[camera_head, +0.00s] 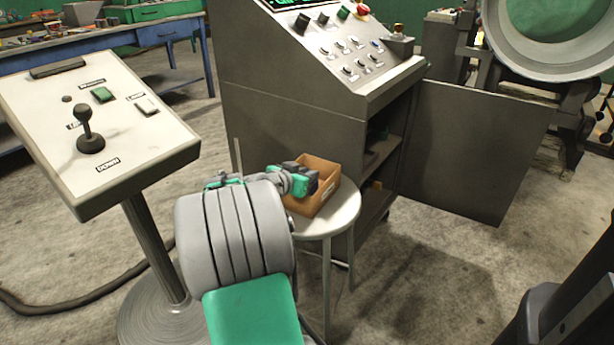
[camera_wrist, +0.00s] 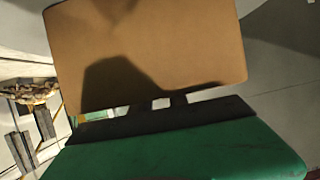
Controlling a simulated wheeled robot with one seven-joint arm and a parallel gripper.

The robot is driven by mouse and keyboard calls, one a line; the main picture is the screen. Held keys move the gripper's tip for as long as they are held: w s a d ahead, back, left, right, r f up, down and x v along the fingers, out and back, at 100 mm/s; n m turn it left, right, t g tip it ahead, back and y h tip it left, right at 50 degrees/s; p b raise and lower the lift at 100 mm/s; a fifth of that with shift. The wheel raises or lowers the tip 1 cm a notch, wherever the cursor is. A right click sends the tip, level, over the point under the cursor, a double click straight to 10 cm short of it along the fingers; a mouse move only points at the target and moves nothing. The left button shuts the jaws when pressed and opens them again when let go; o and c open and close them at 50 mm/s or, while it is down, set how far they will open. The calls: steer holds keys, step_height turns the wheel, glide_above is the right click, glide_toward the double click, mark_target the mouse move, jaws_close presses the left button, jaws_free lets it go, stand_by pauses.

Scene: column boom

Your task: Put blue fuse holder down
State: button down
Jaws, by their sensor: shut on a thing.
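My gripper (camera_head: 307,177) is over the left side of an open orange-brown box (camera_head: 327,194) on a round white stool (camera_head: 343,214) in the head view. Its dark fingers are at the box's rim, and I cannot tell whether they touch it. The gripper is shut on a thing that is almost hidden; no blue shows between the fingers. In the wrist view, the green gripper body and a dark finger bar (camera_wrist: 160,122) fill the lower part. A plain brown surface (camera_wrist: 150,50) with the gripper's shadow on it lies beyond them.
A grey control cabinet (camera_head: 290,110) stands behind the stool, its door (camera_head: 470,150) swung open to the right. A pedestal panel with a joystick (camera_head: 88,135) stands at left. A blue workbench (camera_head: 110,45) is at the back left.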

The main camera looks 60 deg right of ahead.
steer(key=c, duration=1.3)
jaws_free()
steer(key=shift+f, duration=0.1)
steer(key=shift+r+p, duration=0.35)
steer(key=s+p+v, duration=0.1)
steer(key=p+v, duration=0.1)
steer(key=v, duration=0.9)
steer(key=w+a+f+n+t+y, duration=0.1)
steer(key=w+a+f+n+y, duration=0.2)
steer(key=a, duration=0.4)
steer(key=w+a+f+n+t+y, duration=0.2)
steer(key=w+a+n, duration=0.15)
steer(key=a, duration=0.35)
steer(key=w+a+f+n+t+y, duration=0.1)
steer(key=w+a+f+n+y, duration=0.1)
steer(key=w+a, duration=0.35)
steer(key=s+a+f+n+y, duration=0.1)
steer(key=s+a+n+y, duration=0.1)
steer(key=a, duration=0.6)
steer(key=s+a+f+n+y, duration=0.1)
steer(key=s+a+n+y, duration=0.1)
steer(key=a+n, duration=0.3)
steer(key=s+a+n+g+y, duration=0.1)
steer(key=s+a+n+y, duration=0.1)
steer(key=a, duration=0.9)
steer(key=shift+s+f+n+y, duration=0.35)
steer(key=shift+s+n, duration=0.3)
steer(key=shift+s, duration=0.25)
